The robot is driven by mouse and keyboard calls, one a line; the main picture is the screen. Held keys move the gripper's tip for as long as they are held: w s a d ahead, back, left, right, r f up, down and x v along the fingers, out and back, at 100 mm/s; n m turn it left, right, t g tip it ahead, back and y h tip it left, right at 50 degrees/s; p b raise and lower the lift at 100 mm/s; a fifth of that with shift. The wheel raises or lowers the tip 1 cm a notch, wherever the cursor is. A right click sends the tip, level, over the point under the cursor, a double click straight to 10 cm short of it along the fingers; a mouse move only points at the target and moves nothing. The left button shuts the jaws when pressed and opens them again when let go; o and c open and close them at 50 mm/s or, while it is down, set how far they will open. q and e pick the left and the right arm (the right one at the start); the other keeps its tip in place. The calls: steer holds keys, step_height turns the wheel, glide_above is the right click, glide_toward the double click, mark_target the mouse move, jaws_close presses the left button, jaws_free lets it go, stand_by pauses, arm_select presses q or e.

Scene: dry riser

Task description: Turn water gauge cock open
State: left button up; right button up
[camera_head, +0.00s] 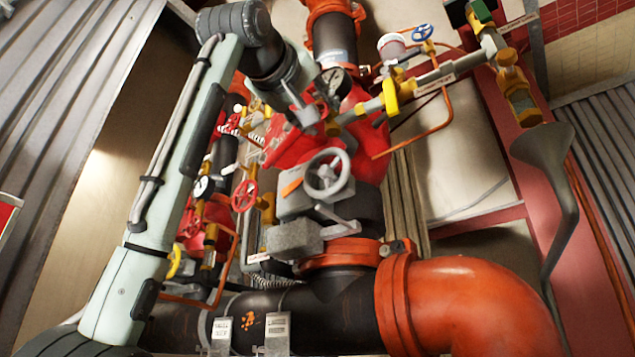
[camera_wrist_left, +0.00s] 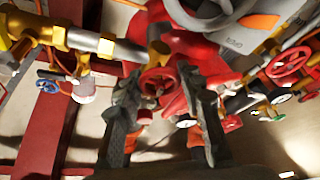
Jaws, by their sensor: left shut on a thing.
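A small red handwheel (camera_wrist_left: 158,81), which I take to be the water gauge cock, shows in the left wrist view between the two fingers of my left gripper (camera_wrist_left: 160,86). The gripper is shut on it, with one dark finger at each side of the rim. In the head view my left gripper (camera_head: 301,108) reaches down from the top of the arm to the red valve body (camera_head: 292,148). There the gripper hides the handwheel. My right gripper is in neither view.
A grey handwheel (camera_head: 327,173) stands below the gripper. A yellow-handled pipe (camera_head: 391,97) and a blue handwheel (camera_head: 423,32) are to the right. Another red handwheel (camera_head: 244,196) is at left. A large orange elbow (camera_head: 470,300) fills the lower right.

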arm_select(q)
steer(key=o, duration=1.2)
steer(key=v, duration=1.2)
steer(key=shift+f, duration=0.1)
